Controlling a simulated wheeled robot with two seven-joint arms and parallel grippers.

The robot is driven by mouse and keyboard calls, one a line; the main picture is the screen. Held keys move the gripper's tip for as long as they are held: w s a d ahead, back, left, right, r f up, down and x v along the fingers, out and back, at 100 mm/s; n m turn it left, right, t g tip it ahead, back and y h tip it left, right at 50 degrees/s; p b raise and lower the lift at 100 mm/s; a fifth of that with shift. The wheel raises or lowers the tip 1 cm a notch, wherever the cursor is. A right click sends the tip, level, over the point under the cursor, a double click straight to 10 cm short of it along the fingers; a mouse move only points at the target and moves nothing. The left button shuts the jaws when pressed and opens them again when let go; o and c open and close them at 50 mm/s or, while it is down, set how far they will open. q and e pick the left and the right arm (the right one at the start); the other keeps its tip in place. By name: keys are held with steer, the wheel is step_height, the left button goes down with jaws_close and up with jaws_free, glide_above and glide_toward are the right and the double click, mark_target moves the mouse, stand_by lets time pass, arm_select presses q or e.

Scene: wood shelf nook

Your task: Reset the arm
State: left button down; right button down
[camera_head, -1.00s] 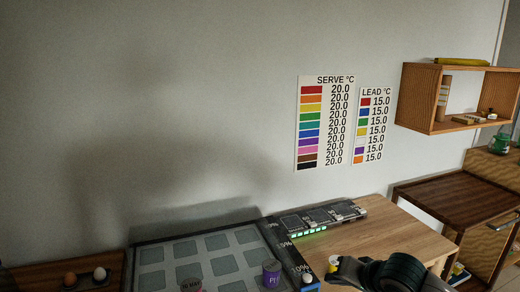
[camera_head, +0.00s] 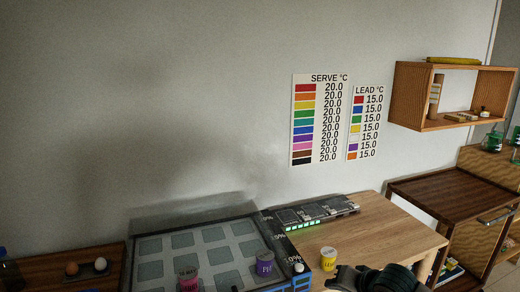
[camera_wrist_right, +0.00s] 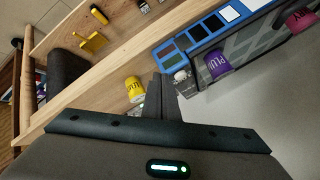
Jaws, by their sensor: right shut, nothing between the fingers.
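My right gripper (camera_head: 340,279) shows at the bottom of the head view, low over the wooden table by the front. In the right wrist view its fingers (camera_wrist_right: 160,88) are together with nothing between them. A yellow labelled jar (camera_head: 328,258) stands on the table just beyond the gripper; it also shows in the wrist view (camera_wrist_right: 135,89), left of the fingers and seemingly apart from them. My left gripper is not in view.
A grid tray (camera_head: 207,250) holds a purple jar (camera_head: 265,263) and a pink jar (camera_head: 188,278). A lit panel (camera_head: 312,213) lies at the table's back. The wooden table (camera_head: 392,230) is clear to the right. A wall shelf (camera_head: 408,97) and dark cabinet (camera_head: 450,194) stand farther right.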

steer(key=s+d+f+h, duration=0.1)
steer(key=d+f, duration=0.1)
steer(key=f, duration=0.8)
steer(key=s+d+f+g, duration=0.1)
steer(key=s+d+f, duration=0.15)
steer(key=f, duration=0.75)
steer(key=s+d+f+h, duration=0.1)
steer(key=d+f, duration=0.1)
steer(key=f, duration=0.8)
steer(key=s+d+f+n+g+h, duration=0.1)
steer(key=s+d+f+n, duration=0.1)
steer(key=s+f, duration=0.9)
steer(key=s+a+f+n+g, duration=0.1)
steer(key=s+f, duration=0.6)
steer(key=s, duration=0.8)
steer(key=s+a+f+n+g, duration=0.1)
steer(key=s+f, duration=0.6)
steer(key=s, duration=0.8)
steer(key=s+a+f+n+g, duration=0.1)
steer(key=s+f+n+g, duration=0.1)
steer(key=s+f, duration=0.6)
steer(key=s+g, duration=0.1)
steer(key=s, duration=0.6)
steer(key=shift+s+a+h, duration=0.2)
steer(key=shift+s+h, duration=0.1)
steer(key=shift+h, duration=0.1)
